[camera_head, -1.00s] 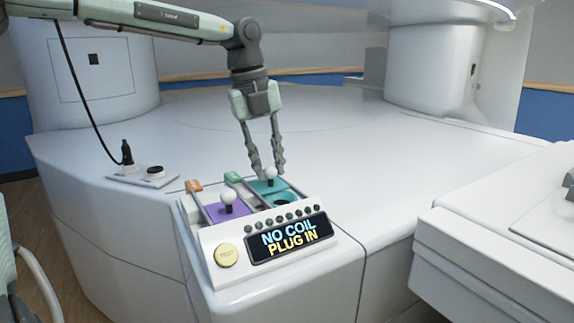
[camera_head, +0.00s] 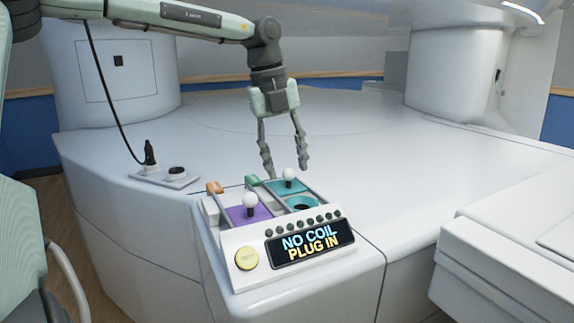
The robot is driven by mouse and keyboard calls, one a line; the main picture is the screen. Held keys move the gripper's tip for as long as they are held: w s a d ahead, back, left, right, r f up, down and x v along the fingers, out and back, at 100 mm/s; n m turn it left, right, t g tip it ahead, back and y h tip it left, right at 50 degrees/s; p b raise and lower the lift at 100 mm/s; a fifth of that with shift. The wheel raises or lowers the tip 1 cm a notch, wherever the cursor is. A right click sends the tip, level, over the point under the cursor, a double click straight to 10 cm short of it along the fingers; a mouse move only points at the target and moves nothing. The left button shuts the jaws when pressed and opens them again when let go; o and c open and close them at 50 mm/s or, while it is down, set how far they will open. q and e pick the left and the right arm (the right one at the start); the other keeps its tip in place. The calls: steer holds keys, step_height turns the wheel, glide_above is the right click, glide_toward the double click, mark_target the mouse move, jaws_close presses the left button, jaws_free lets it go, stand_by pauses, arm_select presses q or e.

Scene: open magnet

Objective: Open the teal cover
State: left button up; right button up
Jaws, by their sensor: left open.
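The teal cover (camera_head: 280,188) is on the small white control panel and carries a white ball knob (camera_head: 289,174). It sits toward the back of its slot, and a dark round socket with a teal surround (camera_head: 302,204) shows in front of it. My left gripper (camera_head: 285,170) hangs down from above, open, with its fingers spread to either side of the knob in the picture. I see a gap between each finger and the knob; the depth between them is hard to judge. My right gripper is not in view.
A purple cover (camera_head: 248,214) with a white knob lies left of the teal one. A black plug with cable (camera_head: 149,153) stands at left. The wide white surface behind is clear.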

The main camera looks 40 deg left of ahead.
mark_target(275, 189)
arm_select(q)
step_height(275, 189, up, 11)
steer(key=s+a, duration=0.1)
steer(key=shift+s, duration=0.35)
steer(key=shift+a+f, duration=0.1)
steer(key=shift+f, duration=0.05)
